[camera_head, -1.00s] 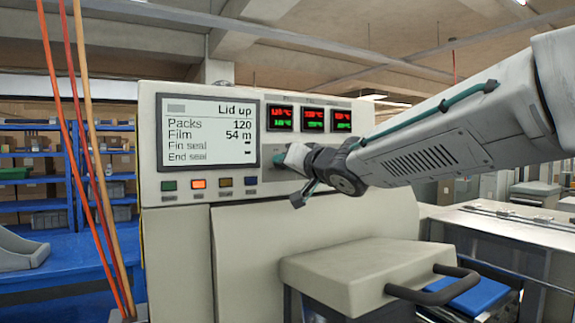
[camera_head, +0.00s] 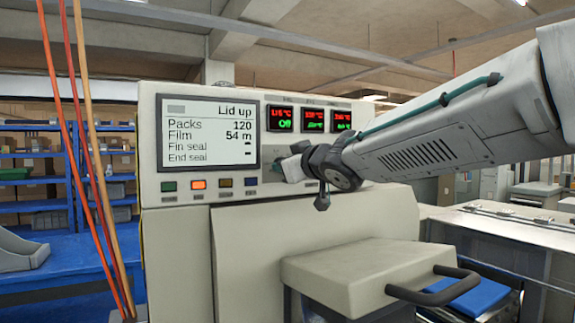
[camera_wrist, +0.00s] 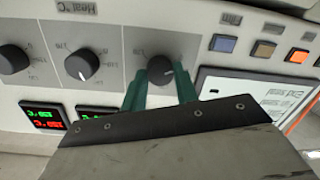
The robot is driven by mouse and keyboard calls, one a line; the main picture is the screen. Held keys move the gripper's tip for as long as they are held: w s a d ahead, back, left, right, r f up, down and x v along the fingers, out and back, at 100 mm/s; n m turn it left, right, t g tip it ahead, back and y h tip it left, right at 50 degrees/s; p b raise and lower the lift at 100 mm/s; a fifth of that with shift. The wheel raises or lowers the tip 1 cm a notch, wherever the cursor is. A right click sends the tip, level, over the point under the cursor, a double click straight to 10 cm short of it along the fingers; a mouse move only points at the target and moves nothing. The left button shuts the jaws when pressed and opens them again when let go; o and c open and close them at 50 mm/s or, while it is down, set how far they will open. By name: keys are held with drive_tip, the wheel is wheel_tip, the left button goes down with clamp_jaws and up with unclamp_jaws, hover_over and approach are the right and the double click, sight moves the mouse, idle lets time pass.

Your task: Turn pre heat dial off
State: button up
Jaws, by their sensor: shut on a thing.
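The control panel has a row of black dials. The dial in my gripper, the pre heat dial (camera_wrist: 160,70), is the one nearest the screen, with a small pale mark on its face. My gripper (camera_wrist: 161,81) has its two green fingers shut on the dial's sides. In the head view my gripper (camera_head: 279,168) is against the panel below the leftmost temperature readout (camera_head: 281,118), and it hides the dial there. That readout shows red digits above a green "Off".
Two more dials, a middle one (camera_wrist: 82,65) and an outer one (camera_wrist: 13,59), sit beside the held dial. The screen (camera_head: 208,134) reads "Lid up", with coloured buttons (camera_head: 198,184) below. A beige block with a dark handle (camera_head: 433,287) juts out under my arm.

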drive_tip(key=shift+n, duration=0.4)
drive_tip(key=o, duration=1)
drive_tip(key=shift+c, duration=0.2)
drive_tip(key=v, duration=0.7)
drive_tip(key=shift+s, duration=0.4)
